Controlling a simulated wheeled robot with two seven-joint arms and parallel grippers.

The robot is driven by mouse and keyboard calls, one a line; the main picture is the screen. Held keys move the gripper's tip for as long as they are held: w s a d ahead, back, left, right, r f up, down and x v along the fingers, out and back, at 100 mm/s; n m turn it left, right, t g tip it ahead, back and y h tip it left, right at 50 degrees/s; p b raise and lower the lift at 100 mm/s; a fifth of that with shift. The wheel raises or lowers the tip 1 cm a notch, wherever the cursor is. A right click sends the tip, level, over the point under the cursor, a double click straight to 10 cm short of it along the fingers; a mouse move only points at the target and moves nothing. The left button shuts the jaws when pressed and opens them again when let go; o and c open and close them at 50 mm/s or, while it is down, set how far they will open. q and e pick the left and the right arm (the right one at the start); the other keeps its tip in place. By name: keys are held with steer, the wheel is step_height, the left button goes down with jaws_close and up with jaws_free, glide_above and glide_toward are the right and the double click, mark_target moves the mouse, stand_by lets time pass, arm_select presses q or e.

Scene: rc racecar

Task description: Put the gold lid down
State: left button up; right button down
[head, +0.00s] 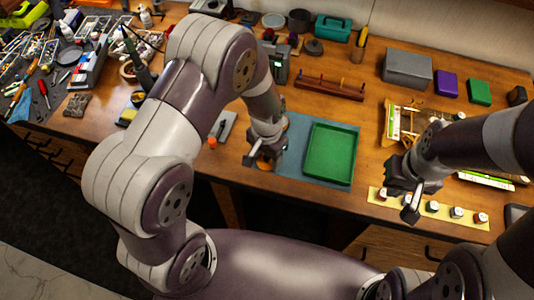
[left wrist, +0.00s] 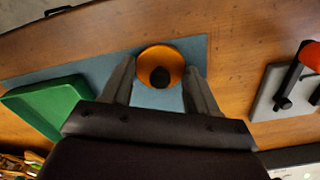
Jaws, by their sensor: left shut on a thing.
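The gold lid (left wrist: 161,66) is a round gold disc with a black knob in its middle, seen between my left fingertips in the left wrist view. My left gripper (left wrist: 160,85) is shut on it, at the left part of the blue mat (head: 292,136). In the head view the lid (head: 264,164) shows only as a small gold patch, partly hidden by the gripper (head: 259,158). I cannot tell whether the lid touches the mat. My right gripper (head: 409,203) is over the yellow strip at the right; its opening is unclear.
A green tray (head: 330,153) lies on the mat, right of the lid. A grey plate with an orange-capped tool (left wrist: 285,92) is on the mat's other side. Small jars stand on a yellow strip (head: 420,206). Tools and bottles crowd the left; boxes stand at the back right.

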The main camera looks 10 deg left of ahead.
mark_target(266, 157)
arm_select(q)
steer(key=o, duration=1)
steer(key=shift+r, duration=0.2)
step_height(266, 157, up, 12)
steer(key=b, duration=0.1)
steer(key=s+a+n, duration=0.1)
steer(key=s+a, duration=0.1)
steer(key=s, duration=0.1)
steer(key=s+a+n+t, duration=0.1)
steer(key=s+a+n, duration=0.1)
steer(key=a, duration=0.1)
steer(key=s+a+n, duration=0.1)
steer(key=s+a, duration=0.1)
steer(key=s, duration=0.1)
steer(key=shift+s+a+r+n, duration=0.15)
steer(key=shift+s+n, duration=0.15)
steer(key=shift+w, duration=0.1)
